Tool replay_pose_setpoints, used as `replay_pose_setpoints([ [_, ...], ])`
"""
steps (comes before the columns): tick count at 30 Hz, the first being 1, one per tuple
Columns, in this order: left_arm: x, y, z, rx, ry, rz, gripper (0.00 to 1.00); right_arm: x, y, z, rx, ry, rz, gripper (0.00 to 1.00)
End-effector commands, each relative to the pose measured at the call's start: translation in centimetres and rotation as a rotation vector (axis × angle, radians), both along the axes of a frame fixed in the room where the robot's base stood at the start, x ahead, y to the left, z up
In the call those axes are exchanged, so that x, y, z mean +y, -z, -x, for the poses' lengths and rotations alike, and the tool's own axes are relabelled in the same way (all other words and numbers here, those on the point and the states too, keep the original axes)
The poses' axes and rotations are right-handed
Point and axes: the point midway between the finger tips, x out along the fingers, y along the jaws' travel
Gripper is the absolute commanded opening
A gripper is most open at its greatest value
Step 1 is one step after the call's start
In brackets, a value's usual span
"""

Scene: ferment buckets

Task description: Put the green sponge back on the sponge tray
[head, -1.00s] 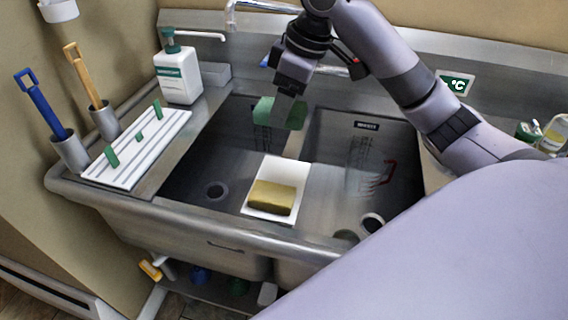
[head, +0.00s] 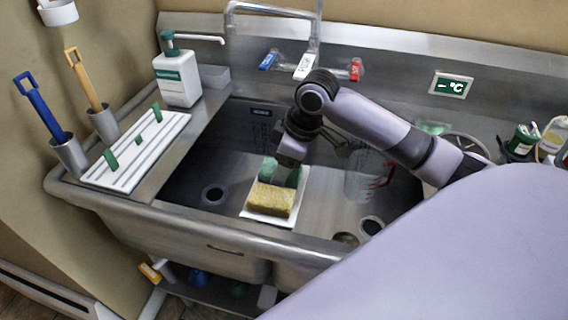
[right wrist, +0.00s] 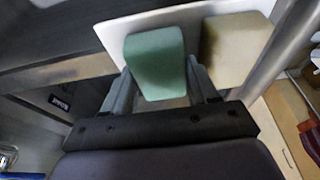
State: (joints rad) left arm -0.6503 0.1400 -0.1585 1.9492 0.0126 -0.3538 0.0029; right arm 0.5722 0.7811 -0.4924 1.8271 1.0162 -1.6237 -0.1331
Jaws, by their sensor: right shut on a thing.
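The green sponge (head: 268,168) is between the fingers of my right gripper (head: 284,176), at the far end of the white sponge tray (head: 262,216). The right wrist view shows the green sponge (right wrist: 156,62) between both fingers of my right gripper (right wrist: 162,88), over the white tray (right wrist: 112,36). I cannot tell whether the sponge touches the tray. A yellow sponge (head: 270,199) lies on the near part of the tray and also shows in the right wrist view (right wrist: 234,50). My left gripper is not in view.
The tray spans the divider between two sink basins. A tap (head: 316,30) rises behind. A white ribbed rack (head: 140,150) with green pegs, a soap bottle (head: 178,78) and brushes stand at left. A clear jug (head: 362,182) stands in the right basin.

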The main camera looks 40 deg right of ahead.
Motion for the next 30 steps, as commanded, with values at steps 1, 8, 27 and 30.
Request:
replay_pose_setpoints([
  [1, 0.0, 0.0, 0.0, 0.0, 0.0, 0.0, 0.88, 0.0, 0.0, 0.0, 0.0, 0.0, 0.0, 0.34],
  [8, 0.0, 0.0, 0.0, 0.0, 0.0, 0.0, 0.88, 0.0, 0.3, 0.0, 0.001, 0.0, 0.0, 0.34],
  [27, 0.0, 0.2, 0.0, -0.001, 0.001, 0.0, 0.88, -0.8, -3.7, 0.7, -0.006, 0.001, 0.002, 0.69],
  [30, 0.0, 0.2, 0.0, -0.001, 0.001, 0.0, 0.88, -1.2, -5.9, 1.2, -0.006, 0.001, 0.002, 0.69],
])
